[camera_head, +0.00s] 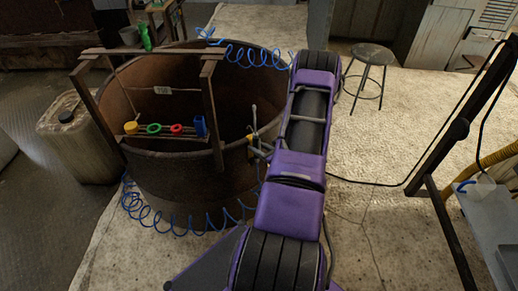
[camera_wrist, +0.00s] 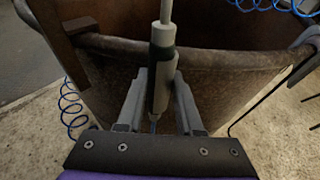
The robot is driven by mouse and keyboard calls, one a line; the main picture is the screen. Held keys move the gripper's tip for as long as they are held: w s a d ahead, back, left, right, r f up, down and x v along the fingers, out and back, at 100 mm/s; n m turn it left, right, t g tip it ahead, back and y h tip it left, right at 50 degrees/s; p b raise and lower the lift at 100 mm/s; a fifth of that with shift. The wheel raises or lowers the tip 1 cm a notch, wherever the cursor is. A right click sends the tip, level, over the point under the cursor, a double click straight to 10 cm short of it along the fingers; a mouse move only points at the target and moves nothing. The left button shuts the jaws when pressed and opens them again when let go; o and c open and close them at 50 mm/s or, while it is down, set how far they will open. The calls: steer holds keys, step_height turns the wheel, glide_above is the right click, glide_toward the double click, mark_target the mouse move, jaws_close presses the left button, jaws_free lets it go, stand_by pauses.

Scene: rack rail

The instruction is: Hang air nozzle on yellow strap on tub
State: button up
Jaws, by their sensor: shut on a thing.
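My gripper (camera_wrist: 158,102) is shut on the air nozzle (camera_wrist: 162,62), a pale grey tool with a dark band, held upright between the fingers in the wrist view. In the head view the nozzle (camera_head: 253,117) shows small at the near right rim of the tub; my arm hides part of this area. The tub (camera_head: 185,164) is a large round, rusty brown vessel. A yellow piece (camera_head: 131,128) sits at the left end of a rail across the tub, apart from my gripper. I cannot tell whether it is a strap. Some yellow also shows beside my gripper, unclear in shape.
The rail also carries a green ring (camera_head: 153,128), a red ring (camera_head: 176,129) and a blue piece (camera_head: 200,126), between wooden posts (camera_head: 213,115). A coiled blue hose (camera_head: 165,223) hangs around the tub. A jerrycan (camera_head: 80,135) stands left; a stool (camera_head: 371,55) stands behind right.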

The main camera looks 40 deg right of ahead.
steer(key=shift+f, duration=0.2)
steer(key=shift+f, duration=1.1)
steer(key=shift+f, duration=0.2)
steer(key=shift+f, duration=0.55)
steer(key=o, duration=1)
steer(key=p+v, duration=0.1)
steer(key=v, duration=1.6)
steer(key=shift+s+p, duration=0.2)
steer(key=shift+p, duration=0.15)
